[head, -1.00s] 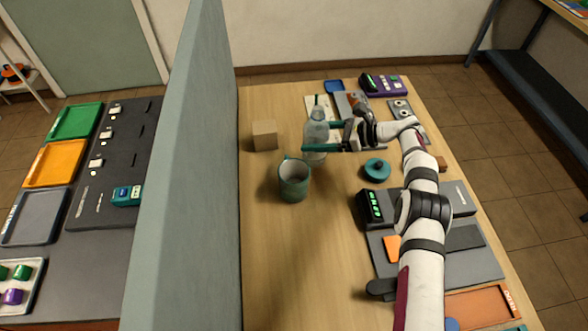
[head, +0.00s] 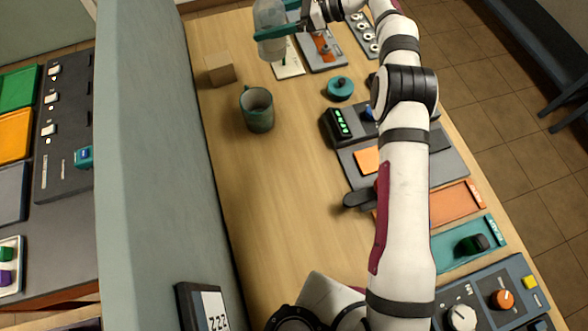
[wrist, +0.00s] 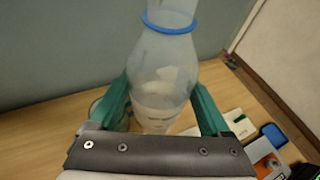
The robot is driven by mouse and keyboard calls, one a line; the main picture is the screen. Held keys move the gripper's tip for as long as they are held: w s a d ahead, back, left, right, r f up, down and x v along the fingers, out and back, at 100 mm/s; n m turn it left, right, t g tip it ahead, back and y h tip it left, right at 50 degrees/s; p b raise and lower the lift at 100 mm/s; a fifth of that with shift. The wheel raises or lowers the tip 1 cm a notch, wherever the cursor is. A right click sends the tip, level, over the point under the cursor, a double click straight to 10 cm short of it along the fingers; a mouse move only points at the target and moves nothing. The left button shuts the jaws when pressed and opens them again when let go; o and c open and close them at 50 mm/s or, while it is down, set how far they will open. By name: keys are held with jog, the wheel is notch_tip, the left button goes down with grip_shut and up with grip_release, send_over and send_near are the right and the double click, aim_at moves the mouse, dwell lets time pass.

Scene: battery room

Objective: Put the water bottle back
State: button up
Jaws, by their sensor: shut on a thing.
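The water bottle (head: 268,28) is clear and stands out near the top edge of the head view, its top cut off. My gripper (head: 283,30) is shut on it, with a green finger on each side. In the wrist view the bottle (wrist: 162,75) is upright between the green fingers, with a blue ring around its neck and water low inside. It appears held above the table, over a pale card (head: 288,62). The bottle's base is partly hidden in the wrist view.
A green mug (head: 257,112) and a cardboard-coloured block (head: 220,70) stand left on the table. A teal round lid (head: 340,88) and a device with green digits (head: 342,122) lie right. A tall grey partition (head: 150,150) borders the left. The table's middle front is clear.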

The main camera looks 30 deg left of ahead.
notch_tip(320, 180, up, 2)
jog(key=s+d+f, duration=0.1)
jog(key=s+d, duration=0.1)
jog(key=d, duration=0.7)
jog(key=s+d+f, duration=0.1)
jog(key=s+d, duration=0.1)
jog(key=d, duration=0.6)
jog(key=s+d+r+n+g+h, duration=0.1)
jog(key=s+d+r+n+g, duration=0.1)
jog(key=s+d, duration=1.05)
jog(key=s+a+f, duration=0.1)
jog(key=a+f, duration=0.3)
jog(key=f, duration=0.1)
jog(key=s+a+f, duration=0.1)
jog(key=a+f, duration=0.3)
jog(key=f, duration=0.1)
jog(key=s+a+f, duration=0.2)
jog(key=a+f, duration=0.3)
jog(key=shift+s+f, duration=0.1)
jog(key=shift+f, duration=0.55)
